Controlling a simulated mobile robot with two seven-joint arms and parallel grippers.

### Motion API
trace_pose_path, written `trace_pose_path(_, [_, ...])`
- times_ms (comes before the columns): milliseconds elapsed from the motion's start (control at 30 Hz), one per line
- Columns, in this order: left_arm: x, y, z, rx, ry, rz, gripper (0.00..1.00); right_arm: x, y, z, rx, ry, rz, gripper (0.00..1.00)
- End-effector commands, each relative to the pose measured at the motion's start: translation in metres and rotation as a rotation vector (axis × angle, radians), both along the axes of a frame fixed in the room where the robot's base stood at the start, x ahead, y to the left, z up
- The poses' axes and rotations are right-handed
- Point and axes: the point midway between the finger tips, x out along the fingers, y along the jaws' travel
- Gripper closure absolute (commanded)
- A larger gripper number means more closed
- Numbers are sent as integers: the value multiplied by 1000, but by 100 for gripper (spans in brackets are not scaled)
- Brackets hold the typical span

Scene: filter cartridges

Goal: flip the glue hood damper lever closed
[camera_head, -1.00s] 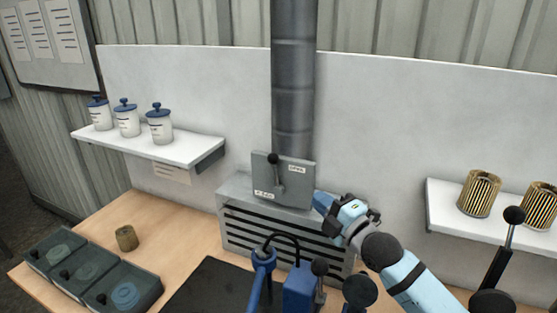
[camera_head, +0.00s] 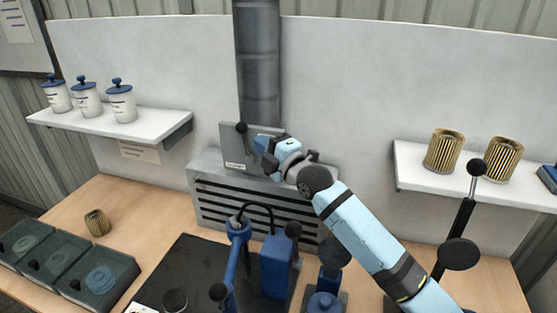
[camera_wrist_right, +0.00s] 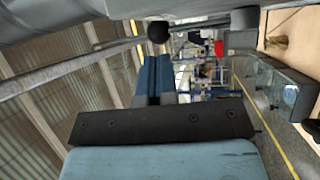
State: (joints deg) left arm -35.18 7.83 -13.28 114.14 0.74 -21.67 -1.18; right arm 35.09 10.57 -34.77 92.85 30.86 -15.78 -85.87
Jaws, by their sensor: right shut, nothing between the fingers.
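The damper plate (camera_head: 229,145) is a grey square panel at the foot of the duct, above the slotted hood. Its lever has a round black knob (camera_head: 241,128), which stands near the plate's upper edge; the lower part of the lever is hidden by my right gripper. My right gripper (camera_head: 264,152) is shut and empty, in front of the plate, just right of and below the knob. In the right wrist view the knob (camera_wrist_right: 158,32) shows just beyond the closed blue fingertips (camera_wrist_right: 152,64); whether they touch cannot be told. My left gripper is not in view.
The slotted grey hood (camera_head: 205,172) stands on the wooden bench under the duct (camera_head: 258,60). Blue fixtures (camera_head: 277,265) and black-knobbed levers stand in front. A left shelf (camera_head: 150,128) holds white jars; a right shelf (camera_head: 420,180) holds striped filter cartridges. Dark trays lie at left.

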Motion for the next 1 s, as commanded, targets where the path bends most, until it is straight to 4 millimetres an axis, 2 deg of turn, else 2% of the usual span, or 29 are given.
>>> trace_pose_path(100, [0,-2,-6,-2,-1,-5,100,16,13,2,3,1,0,100])
trace_pose_path(300, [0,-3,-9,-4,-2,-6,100,30,25,5,0,1,0,100])
trace_pose_path(767, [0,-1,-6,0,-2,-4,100,33,28,10,-15,5,1,100])
trace_pose_path(933, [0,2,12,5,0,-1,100,38,37,15,-121,45,0,100])
trace_pose_path(1000, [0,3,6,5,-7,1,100,40,43,8,-128,50,-1,100])
